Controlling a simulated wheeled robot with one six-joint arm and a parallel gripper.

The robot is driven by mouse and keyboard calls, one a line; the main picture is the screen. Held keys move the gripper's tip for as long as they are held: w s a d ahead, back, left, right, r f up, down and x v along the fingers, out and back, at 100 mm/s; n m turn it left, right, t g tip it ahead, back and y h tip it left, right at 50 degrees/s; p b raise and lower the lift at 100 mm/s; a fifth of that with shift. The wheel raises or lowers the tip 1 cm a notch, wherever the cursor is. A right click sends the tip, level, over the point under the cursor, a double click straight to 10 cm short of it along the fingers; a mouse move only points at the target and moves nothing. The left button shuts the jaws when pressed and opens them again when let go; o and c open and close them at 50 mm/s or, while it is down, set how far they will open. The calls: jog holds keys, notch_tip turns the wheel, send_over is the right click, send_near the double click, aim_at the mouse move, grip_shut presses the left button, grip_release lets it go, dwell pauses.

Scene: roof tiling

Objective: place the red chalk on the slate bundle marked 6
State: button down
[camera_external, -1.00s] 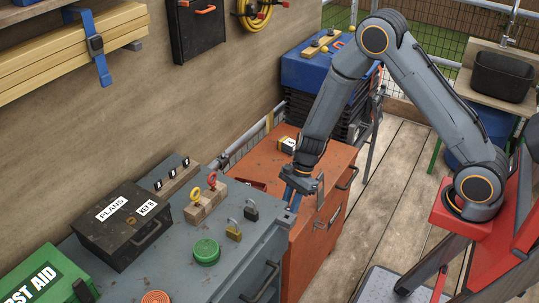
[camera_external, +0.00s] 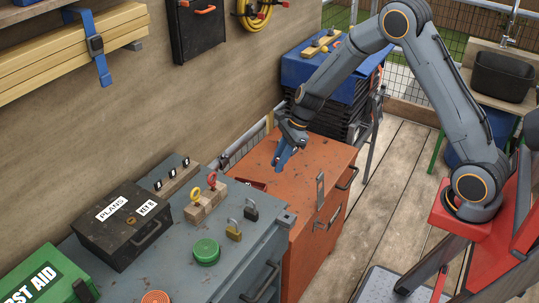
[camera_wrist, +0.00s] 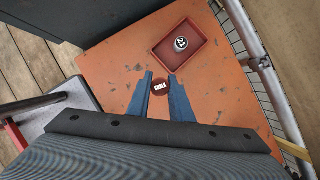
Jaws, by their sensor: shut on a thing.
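My gripper (camera_external: 283,160) is above the orange cabinet, its blue fingers pointing down. In the wrist view my gripper (camera_wrist: 161,92) has a round, dark red piece (camera_wrist: 160,87) with a white label between its fingertips. The label looks like a word, too small to read surely; I take this piece as the red chalk. It is shut in the fingers, and I cannot make it out in the external view. No slate bundle with a readable 6 shows in either view.
The orange cabinet top (camera_wrist: 110,66) is mostly bare. A red tray (camera_wrist: 160,56) with a round numbered disc lies on it. A dark layered stack (camera_external: 352,118) with a blue cover stands behind. The grey bench at left holds padlocks, boxes and a green disc (camera_external: 206,251).

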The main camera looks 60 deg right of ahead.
jog(key=w+d+r+m+t+h+b, duration=0.1)
jog(key=w+d+r+m, duration=0.3)
jog(key=d, duration=0.8)
jog(key=w+d+f+m+t+h+b, duration=0.1)
jog(key=w+d+m+t, duration=0.15)
jog(key=w+d, duration=0.65)
jog(key=shift+g, duration=0.35)
jog(key=s+d+f, duration=0.1)
jog(key=f, duration=0.2)
jog(key=s+d+f, duration=0.1)
jog(key=f, duration=0.2)
jog(key=s+d+f, duration=0.1)
jog(key=f, duration=0.2)
jog(key=shift+p, duration=0.35)
jog(key=shift+f, duration=0.1)
jog(key=c, duration=1.6)
grip_release()
